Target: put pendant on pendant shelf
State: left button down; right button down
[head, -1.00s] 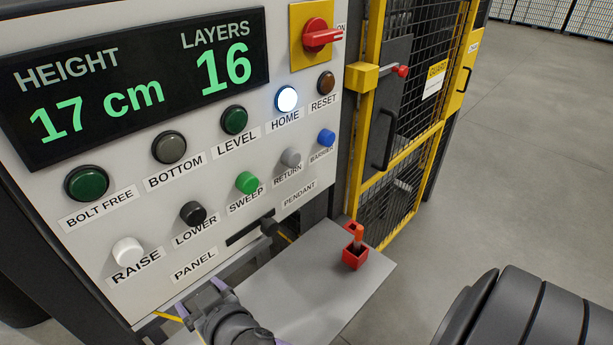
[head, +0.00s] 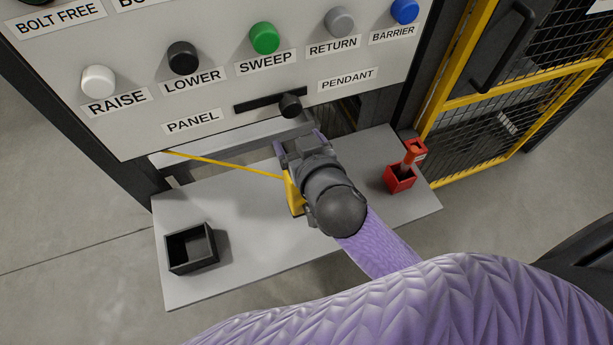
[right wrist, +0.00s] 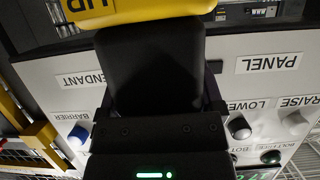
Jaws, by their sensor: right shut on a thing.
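The yellow pendant (head: 294,193) shows in the head view beside and partly under my right gripper (head: 299,146), which is shut on it. A thin yellow cable runs from it leftward to the panel's lower edge. In the right wrist view, a yellow part of the pendant (right wrist: 135,11) with "UP" lettering crosses the top. The grey shelf (head: 245,220) lies below the gripper, under the control panel. The gripper and wrist hide part of the pendant and of the shelf. I cannot tell whether the pendant touches the shelf. My left gripper is not in view.
An open black box (head: 190,248) stands at the shelf's left. The control panel (head: 225,100) has buttons and a black selector knob (head: 290,106) above the shelf. Yellow mesh fencing (head: 490,100) stands right.

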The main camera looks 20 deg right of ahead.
aim_at(294, 199)
notch_tip(294, 199, down, 3)
jog(key=shift+r+b, duration=0.15)
jog(key=shift+b, duration=0.15)
notch_tip(294, 199, down, 3)
jog(key=shift+f+b, duration=0.1)
jog(key=shift+b, duration=0.5)
jog(key=shift+f, duration=0.1)
